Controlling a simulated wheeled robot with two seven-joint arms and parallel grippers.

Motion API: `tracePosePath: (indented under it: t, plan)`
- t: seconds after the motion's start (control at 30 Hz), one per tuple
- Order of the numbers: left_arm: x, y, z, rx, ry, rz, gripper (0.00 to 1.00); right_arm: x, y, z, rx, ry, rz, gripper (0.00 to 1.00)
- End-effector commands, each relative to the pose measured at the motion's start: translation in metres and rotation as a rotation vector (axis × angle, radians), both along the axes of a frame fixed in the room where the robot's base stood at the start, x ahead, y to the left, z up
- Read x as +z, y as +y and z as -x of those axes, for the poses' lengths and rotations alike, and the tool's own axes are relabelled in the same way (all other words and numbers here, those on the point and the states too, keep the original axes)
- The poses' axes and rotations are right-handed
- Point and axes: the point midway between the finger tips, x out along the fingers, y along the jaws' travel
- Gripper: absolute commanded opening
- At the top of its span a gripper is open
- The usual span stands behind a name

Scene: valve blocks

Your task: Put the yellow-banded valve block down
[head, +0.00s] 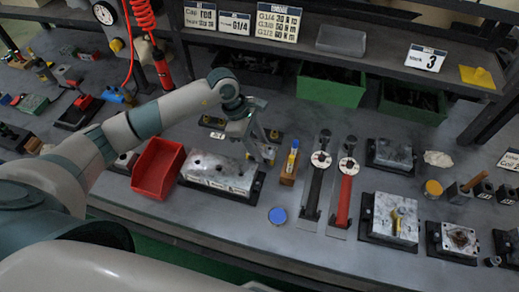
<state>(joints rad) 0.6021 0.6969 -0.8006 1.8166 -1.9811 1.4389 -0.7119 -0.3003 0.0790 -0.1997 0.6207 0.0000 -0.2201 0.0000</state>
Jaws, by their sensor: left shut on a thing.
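My left gripper (264,150) reaches in from the left, pointing down behind the right end of a large silver block. It is shut on a small block with a yellowish part, mostly hidden by the fingers; I take this as the yellow-banded valve block. I cannot tell whether it touches the table. The large silver block (215,170) with holes on top lies in a black tray, left of the gripper. My right gripper is not in view.
A red bin (158,168) stands left of the silver block. A wooden block with a blue-topped yellow piece (290,163) stands close right of the gripper. Two long-handled tools, black (314,185) and red (344,190), lie farther right. A blue disc (277,215) lies in front, with bare table around it.

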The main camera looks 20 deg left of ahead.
Motion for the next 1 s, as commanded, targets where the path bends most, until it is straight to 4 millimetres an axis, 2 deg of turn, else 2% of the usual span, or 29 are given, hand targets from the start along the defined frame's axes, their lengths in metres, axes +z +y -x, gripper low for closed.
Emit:
tracePosePath:
  t: [0.1, 0.23, 0.67, 0.7, 1.0]
  plan:
    - [-0.012, -0.001, 0.001, 0.001, 0.003, 0.002, 0.03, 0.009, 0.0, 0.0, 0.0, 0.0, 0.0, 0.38]
    - [-0.023, -0.001, 0.001, -0.001, 0.002, 0.001, 0.03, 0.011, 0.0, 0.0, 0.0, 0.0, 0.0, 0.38]
    - [-0.028, -0.001, 0.0, -0.001, 0.0, 0.001, 0.03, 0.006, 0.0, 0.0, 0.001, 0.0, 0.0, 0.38]
    - [-0.028, 0.0, 0.0, -0.001, 0.001, 0.0, 0.46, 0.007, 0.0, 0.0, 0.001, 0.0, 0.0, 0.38]
    - [-0.027, 0.0, 0.001, -0.001, 0.002, 0.0, 0.47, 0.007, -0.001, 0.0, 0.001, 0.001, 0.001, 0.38]
